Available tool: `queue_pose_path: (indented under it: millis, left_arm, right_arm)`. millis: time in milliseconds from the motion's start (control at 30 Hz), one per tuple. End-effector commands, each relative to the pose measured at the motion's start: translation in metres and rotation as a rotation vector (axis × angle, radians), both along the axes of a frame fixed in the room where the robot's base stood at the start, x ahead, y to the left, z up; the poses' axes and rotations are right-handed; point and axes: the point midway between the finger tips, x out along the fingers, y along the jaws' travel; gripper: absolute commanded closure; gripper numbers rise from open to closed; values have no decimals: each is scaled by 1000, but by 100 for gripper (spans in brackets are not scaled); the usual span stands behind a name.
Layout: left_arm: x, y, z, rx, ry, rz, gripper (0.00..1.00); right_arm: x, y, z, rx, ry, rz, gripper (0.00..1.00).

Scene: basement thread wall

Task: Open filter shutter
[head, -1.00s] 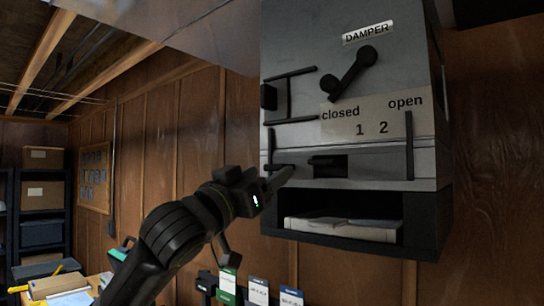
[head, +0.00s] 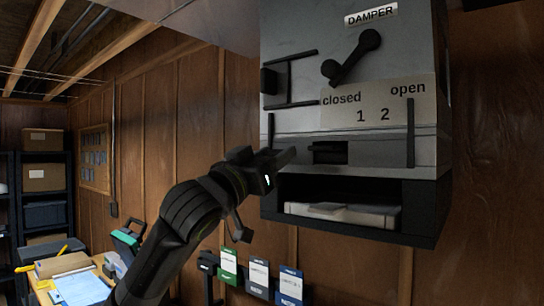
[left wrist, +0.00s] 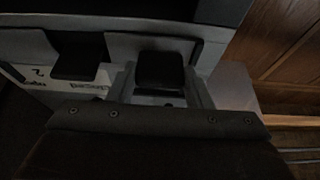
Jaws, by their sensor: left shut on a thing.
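The grey damper box (head: 300,30) hangs on the wood wall, with a plate reading "closed" at left and "open" at right. Below the plate runs a shutter strip with a dark slot (head: 328,152) between two upright black bars. My left gripper (head: 290,156) is at the strip's left end, under "closed". In the left wrist view my left gripper (left wrist: 160,90) has a black block, seemingly the shutter handle (left wrist: 158,68), between its fingers. In the head view the gripper hides this handle. My right gripper is not in view.
A damper lever (head: 352,58) and a black bracket (head: 290,82) stick out above the strip. An open shelf (head: 420,213) with papers is just below it. Tagged cards (head: 259,277) hang lower on the wall. A desk (head: 100,265) stands at lower left.

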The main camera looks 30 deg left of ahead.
Motion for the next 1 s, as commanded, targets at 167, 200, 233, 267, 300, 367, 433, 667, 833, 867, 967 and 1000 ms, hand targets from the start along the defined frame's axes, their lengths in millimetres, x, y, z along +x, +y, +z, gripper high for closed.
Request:
queue_pose_path:
  millis: [167, 200, 233, 267, 300, 367, 433, 667, 833, 867, 967, 1000]
  left_arm:
    - [0, 0, 0, 0, 0, 0, 96]
    - [0, 0, 1, 0, -1, 0, 96]
    - [0, 0, 2, 0, -1, 0, 96]
    - [0, 0, 4, 0, -1, 0, 96]
    - [0, 0, 8, 0, -2, 0, 96]
    - [0, 0, 17, -1, -3, 0, 96]
    - [0, 0, 29, -3, -4, 0, 96]
    - [0, 0, 52, -1, -1, 1, 96]
    - [0, 0, 50, -1, 0, 1, 96]
    - [0, 0, 50, -1, 0, 1, 96]
    - [0, 0, 50, -1, 0, 1, 46]
    - [0, 0, 50, 0, 0, 1, 40]
  right_arm:
    - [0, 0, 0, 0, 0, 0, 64]
    - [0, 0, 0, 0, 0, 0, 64]
    - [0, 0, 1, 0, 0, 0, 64]
    - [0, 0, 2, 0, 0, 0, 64]
    - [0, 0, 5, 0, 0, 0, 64]
    - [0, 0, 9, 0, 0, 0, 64]
    - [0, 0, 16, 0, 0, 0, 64]
    - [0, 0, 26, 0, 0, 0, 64]
    - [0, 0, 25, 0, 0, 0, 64]
    - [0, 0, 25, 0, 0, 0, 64]
    - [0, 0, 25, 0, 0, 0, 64]
    - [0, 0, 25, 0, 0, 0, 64]
